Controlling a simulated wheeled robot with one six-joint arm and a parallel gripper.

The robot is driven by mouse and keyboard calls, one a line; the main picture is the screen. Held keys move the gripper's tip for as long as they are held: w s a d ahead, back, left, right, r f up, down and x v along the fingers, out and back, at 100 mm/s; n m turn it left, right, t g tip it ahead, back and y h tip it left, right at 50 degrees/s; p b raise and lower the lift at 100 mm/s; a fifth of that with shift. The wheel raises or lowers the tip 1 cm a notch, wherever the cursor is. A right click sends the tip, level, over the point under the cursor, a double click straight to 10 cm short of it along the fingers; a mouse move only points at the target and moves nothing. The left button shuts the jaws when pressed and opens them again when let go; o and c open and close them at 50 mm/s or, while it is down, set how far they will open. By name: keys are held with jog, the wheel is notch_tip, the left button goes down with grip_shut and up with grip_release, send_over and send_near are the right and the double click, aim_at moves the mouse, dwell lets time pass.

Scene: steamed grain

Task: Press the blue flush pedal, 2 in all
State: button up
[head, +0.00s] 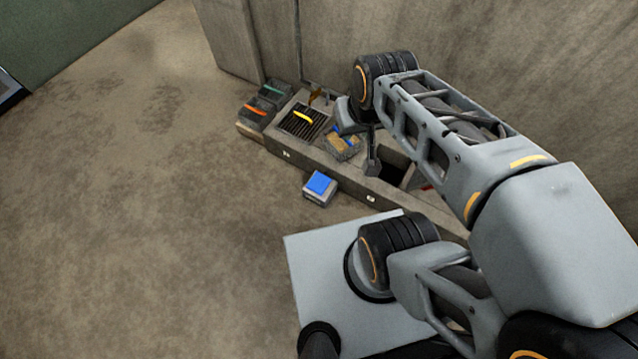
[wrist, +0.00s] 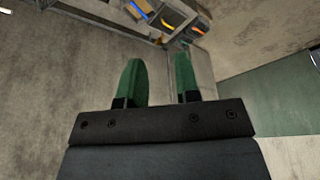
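The blue flush pedal (head: 319,183) is a blue pad on a small grey block. It stands on the floor in front of the long grey trough unit in the head view. My gripper (wrist: 158,62) shows two green fingers standing apart with nothing between them in the wrist view. In the head view my wrist is above the trough unit, up and right of the pedal, apart from it. The gripper's fingers are hard to make out there. I cannot make out the pedal in the wrist view.
The trough unit (head: 350,183) runs along the wall, with a dark grate (head: 298,124) bearing a yellow item, a basket (head: 342,147) and a dark square opening. Dark bins (head: 258,108) with orange and green items stand at its left end. The floor (head: 150,220) at left is clear.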

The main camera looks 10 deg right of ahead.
grip_shut()
dwell(1.4)
